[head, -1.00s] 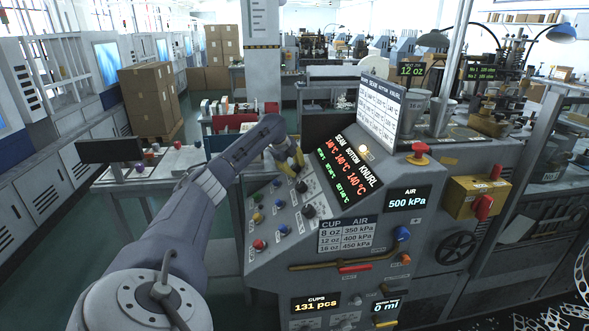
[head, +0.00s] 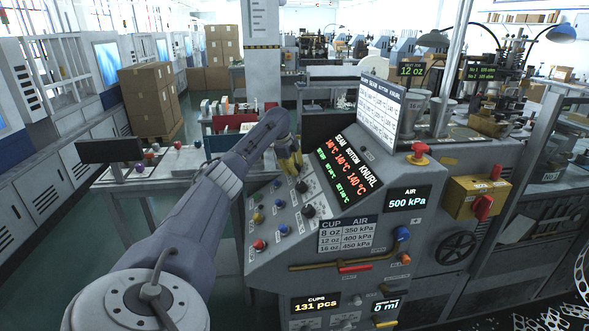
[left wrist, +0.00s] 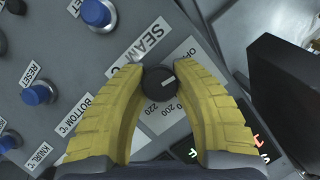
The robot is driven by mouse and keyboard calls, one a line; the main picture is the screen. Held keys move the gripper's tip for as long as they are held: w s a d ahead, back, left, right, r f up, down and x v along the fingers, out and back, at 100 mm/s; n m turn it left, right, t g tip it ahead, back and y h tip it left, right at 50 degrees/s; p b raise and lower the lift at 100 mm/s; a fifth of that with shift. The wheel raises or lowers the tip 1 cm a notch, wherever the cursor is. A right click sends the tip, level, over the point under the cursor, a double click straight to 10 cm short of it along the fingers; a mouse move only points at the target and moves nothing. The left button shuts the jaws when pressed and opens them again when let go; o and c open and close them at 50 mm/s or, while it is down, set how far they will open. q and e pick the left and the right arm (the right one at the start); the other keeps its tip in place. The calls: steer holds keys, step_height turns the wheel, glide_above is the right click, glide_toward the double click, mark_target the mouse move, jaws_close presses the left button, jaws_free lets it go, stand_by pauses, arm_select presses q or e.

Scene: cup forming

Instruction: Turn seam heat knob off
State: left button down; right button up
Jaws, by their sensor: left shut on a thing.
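My left gripper (head: 290,164) is at the upper end of the sloped control panel (head: 272,207). In the left wrist view its yellow fingers (left wrist: 158,82) are shut on a round black knob (left wrist: 156,88) beside the SEAM label (left wrist: 139,43). The knob's white pointer mark points right and slightly up in that view. A partly covered scale shows 200 and 220 below the knob, and letters beginning "OF" above right. In the head view the fingers hide this knob. My right gripper is not in view.
Black knobs (head: 301,186) and (head: 308,211) sit lower on the panel, near several coloured buttons. The temperature display (head: 347,165) stands close to the right, reading 140 °C in red. A red emergency button (head: 418,150) is further right.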

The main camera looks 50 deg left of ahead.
arm_select(q)
steer(key=shift+n+g, duration=0.3)
steer(key=shift+n, duration=0.4)
steer(key=c, duration=0.9)
jaws_free()
steer(key=v, duration=1.2)
steer(key=shift+a, duration=0.15)
